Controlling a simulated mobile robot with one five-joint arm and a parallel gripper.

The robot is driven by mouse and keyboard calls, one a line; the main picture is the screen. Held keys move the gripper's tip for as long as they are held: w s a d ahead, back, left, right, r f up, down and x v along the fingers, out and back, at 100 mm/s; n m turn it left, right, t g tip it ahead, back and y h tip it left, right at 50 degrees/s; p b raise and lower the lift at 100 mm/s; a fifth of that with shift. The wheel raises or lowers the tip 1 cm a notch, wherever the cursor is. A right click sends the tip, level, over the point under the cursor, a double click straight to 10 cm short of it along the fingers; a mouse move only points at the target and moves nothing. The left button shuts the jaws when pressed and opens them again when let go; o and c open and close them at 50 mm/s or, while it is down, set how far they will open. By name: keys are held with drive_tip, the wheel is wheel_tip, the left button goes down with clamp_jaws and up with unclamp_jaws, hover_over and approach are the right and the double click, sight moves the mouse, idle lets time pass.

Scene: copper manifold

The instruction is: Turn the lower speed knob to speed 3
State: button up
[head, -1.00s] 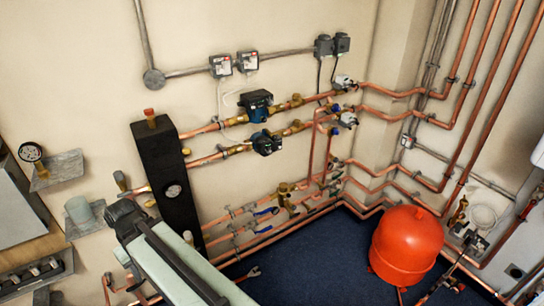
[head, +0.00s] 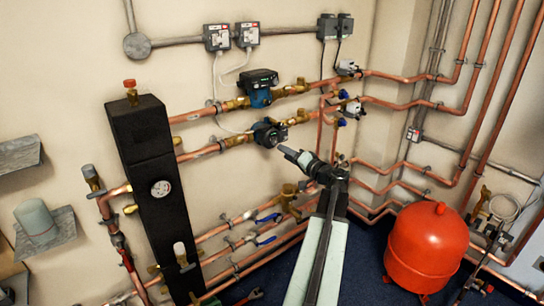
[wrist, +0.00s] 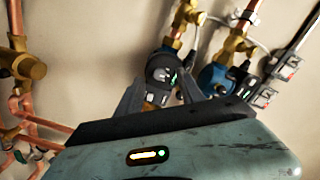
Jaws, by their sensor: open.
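The lower pump (head: 268,132), dark and blue with a round front, sits on the lower of two copper pipes. My gripper (head: 290,153) is open, just right of and below the lower pump in the head view. In the wrist view the fingers (wrist: 160,82) stand on either side of the pump face, seemingly still apart from it. Nothing is held.
The upper pump (head: 258,88) sits close above and shows at right in the wrist view (wrist: 215,78). A black column with a gauge (head: 160,188) stands left, a red tank (head: 427,246) right. Valves with blue levers (head: 268,218) run below.

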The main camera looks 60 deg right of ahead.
sight(276, 143)
drive_tip(key=shift+h, duration=0.3)
drive_tip(key=x, duration=0.2)
drive_tip(key=d+x, duration=0.1)
drive_tip(key=x, duration=0.4)
drive_tip(key=shift+s+d+r, duration=0.1)
drive_tip(key=shift+s+d, duration=0.15)
clamp_jaws()
